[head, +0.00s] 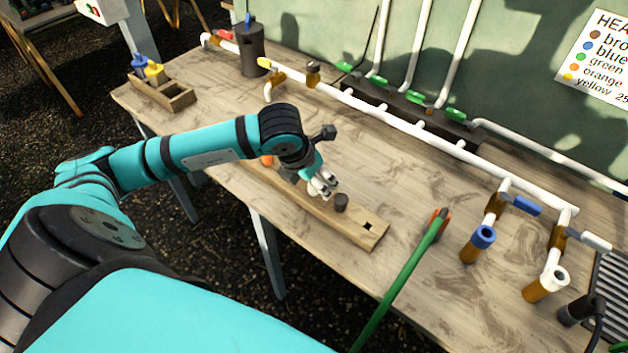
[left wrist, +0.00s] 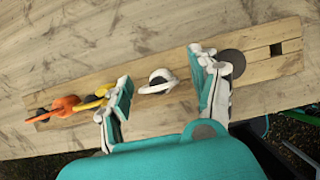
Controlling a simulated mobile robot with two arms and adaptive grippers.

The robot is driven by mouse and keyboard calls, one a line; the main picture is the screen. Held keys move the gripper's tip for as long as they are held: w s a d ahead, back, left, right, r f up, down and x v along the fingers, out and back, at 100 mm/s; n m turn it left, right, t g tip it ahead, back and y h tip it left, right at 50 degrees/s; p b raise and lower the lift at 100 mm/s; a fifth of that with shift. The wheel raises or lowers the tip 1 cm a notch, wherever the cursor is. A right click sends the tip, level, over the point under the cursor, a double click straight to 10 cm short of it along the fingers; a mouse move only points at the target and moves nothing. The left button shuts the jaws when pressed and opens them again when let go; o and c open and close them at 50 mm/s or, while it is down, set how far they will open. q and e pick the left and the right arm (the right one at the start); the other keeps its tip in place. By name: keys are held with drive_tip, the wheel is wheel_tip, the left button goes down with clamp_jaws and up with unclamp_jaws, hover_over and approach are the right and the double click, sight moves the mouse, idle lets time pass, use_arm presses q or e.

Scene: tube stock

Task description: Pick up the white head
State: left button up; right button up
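A white head (left wrist: 157,82) stands in the long wooden rack (left wrist: 140,103) in the left wrist view, in a row with a yellow head (left wrist: 92,100) and an orange head (left wrist: 64,106). My left gripper (left wrist: 166,95) is open and empty, its two fingers on either side of the white head with gaps showing. I cannot tell its height above the rack. In the head view, my left gripper (head: 323,186) is over the rack (head: 362,230) and hides the white head. My right gripper is not in view.
A dark round piece (head: 341,202) sits in the rack close to my left gripper; it also shows in the left wrist view (left wrist: 233,62). White pipework (head: 400,122) with coloured valves runs along the back.

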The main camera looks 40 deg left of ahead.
use_arm(q)
drive_tip(key=c, duration=0.8)
drive_tip(key=shift+r, duration=0.15)
drive_tip(key=shift+r+b, duration=0.35)
drive_tip(key=shift+r, duration=0.3)
drive_tip(key=shift+s+d+r+b, duration=0.1)
drive_tip(key=shift+d+r+b, duration=0.15)
drive_tip(key=shift+r, duration=0.25)
drive_tip(key=shift+s+d+r+b, duration=0.15)
drive_tip(key=shift+r+b, duration=0.1)
drive_tip(key=shift+r, duration=0.2)
drive_tip(key=shift+s+d+r+b, duration=0.15)
drive_tip(key=shift+s+d+r, duration=0.1)
drive_tip(key=shift+s+d, duration=1.5)
drive_tip(key=shift+s+d+r+b, duration=0.25)
drive_tip(key=shift+s+d, duration=0.65)
drive_tip(key=shift+d, duration=1.6)
drive_tip(key=shift+s+d+r+b, duration=0.1)
drive_tip(key=shift+s+d+r, duration=0.2)
drive_tip(key=shift+s+d, duration=1.45)
drive_tip(key=shift+w+d, duration=0.4)
drive_tip(key=shift+w, duration=0.05)
